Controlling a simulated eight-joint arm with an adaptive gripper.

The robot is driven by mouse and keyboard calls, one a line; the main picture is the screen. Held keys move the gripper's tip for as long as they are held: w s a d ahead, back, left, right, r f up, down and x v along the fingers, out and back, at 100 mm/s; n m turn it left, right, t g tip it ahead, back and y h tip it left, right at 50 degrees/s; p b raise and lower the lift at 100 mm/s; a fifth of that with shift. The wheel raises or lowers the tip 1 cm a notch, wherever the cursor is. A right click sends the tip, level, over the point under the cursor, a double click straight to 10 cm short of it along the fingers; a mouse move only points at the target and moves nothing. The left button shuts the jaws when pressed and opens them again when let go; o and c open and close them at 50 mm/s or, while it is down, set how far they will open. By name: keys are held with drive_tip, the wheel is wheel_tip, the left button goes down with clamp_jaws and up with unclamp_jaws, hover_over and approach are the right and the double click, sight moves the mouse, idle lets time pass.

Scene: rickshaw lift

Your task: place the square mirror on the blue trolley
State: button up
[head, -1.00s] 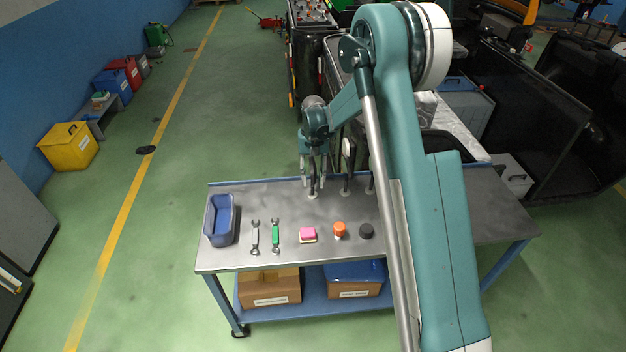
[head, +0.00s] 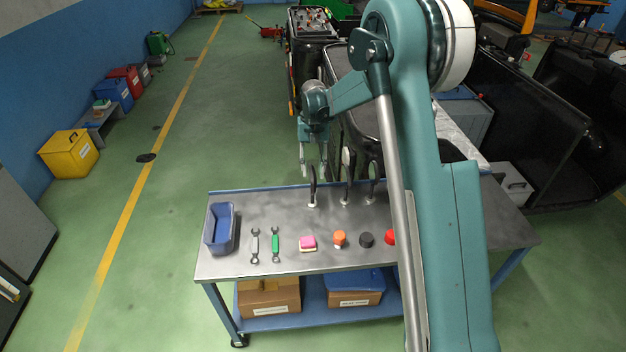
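The blue trolley (head: 275,210) has a grey metal top and blue frame and stands in front of me. Three dark, thin mirrors on small white feet stand upright near its back edge: a left one (head: 313,190), a middle one (head: 347,185) and a right one (head: 372,183), partly behind my arm. They show nearly edge-on, so I cannot tell which is square. My gripper (head: 314,174) points down just behind the left mirror, its fingers apart, with floor showing between them. It seems empty and apart from the mirror.
On the trolley top lie a blue bin (head: 221,230), two wrenches (head: 275,243), a pink sponge (head: 308,243) and orange (head: 339,238), black (head: 366,240) and red (head: 390,237) round items.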

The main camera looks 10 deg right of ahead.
drive_tip(key=shift+w+r, duration=0.15)
drive_tip(key=shift+r, duration=0.8)
drive_tip(key=shift+w+r, duration=0.1)
drive_tip(key=shift+r, duration=0.8)
drive_tip(key=shift+s+d+r+m, duration=0.2)
drive_tip(key=shift+s+r+m, duration=0.15)
drive_tip(key=shift+r, duration=0.25)
drive_tip(key=s+d+r+m+t, duration=0.2)
drive_tip(key=s+d+r+m, duration=0.1)
drive_tip(key=s+r+m, duration=0.65)
drive_tip(key=s+d+r+m+t, duration=0.2)
drive_tip(key=s+d+r+m, duration=0.2)
drive_tip(key=s+r+m, duration=0.5)
drive_tip(key=s+d+m+t, duration=0.2)
drive_tip(key=s+m, duration=0.6)
drive_tip(key=s, duration=0.6)
drive_tip(key=s+d+f+m+t, duration=0.1)
drive_tip(key=s+d+m+t, duration=0.1)
drive_tip(key=s+m, duration=0.6)
drive_tip(key=shift+s+d+m+t, duration=0.15)
drive_tip(key=shift+s+m+t, duration=0.25)
drive_tip(key=shift+s, duration=2.8)
